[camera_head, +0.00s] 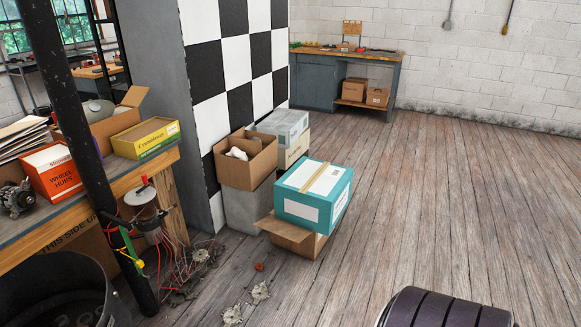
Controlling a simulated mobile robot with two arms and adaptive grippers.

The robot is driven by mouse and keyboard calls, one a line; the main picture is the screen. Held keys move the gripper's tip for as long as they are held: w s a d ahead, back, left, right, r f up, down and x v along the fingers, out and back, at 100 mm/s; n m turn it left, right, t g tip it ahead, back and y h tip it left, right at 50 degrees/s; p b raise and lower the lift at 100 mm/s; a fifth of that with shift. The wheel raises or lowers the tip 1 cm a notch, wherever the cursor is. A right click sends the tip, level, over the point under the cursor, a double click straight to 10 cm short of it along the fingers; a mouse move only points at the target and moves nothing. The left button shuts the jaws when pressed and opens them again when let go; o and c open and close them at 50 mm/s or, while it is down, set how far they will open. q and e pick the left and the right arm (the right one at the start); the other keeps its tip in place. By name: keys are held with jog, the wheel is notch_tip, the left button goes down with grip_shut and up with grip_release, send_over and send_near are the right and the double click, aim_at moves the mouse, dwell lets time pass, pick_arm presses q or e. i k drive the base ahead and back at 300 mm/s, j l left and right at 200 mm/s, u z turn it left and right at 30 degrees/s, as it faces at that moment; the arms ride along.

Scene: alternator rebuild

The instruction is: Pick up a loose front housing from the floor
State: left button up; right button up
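Two small pale metal pieces that look like front housings lie on the wooden floor at the bottom centre: one housing (260,292) and, nearer and to its left, another housing (232,315). They lie close together. A third pale metal piece (201,256) lies farther back, beside tangled wires, and I cannot tell if it is a housing. Neither of my grippers is in view.
A workbench (150,172) with boxes and a dark post (90,150) stand left, above a black bin (60,290). A teal-white box (315,192) sits on an open carton (290,236). A dark grooved rounded object (440,310) is bottom right. Floor on the right is clear.

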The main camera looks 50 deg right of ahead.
aim_at(261, 288)
jog(key=z, duration=1.4)
jog(key=i, duration=0.15)
jog(key=u, duration=0.05)
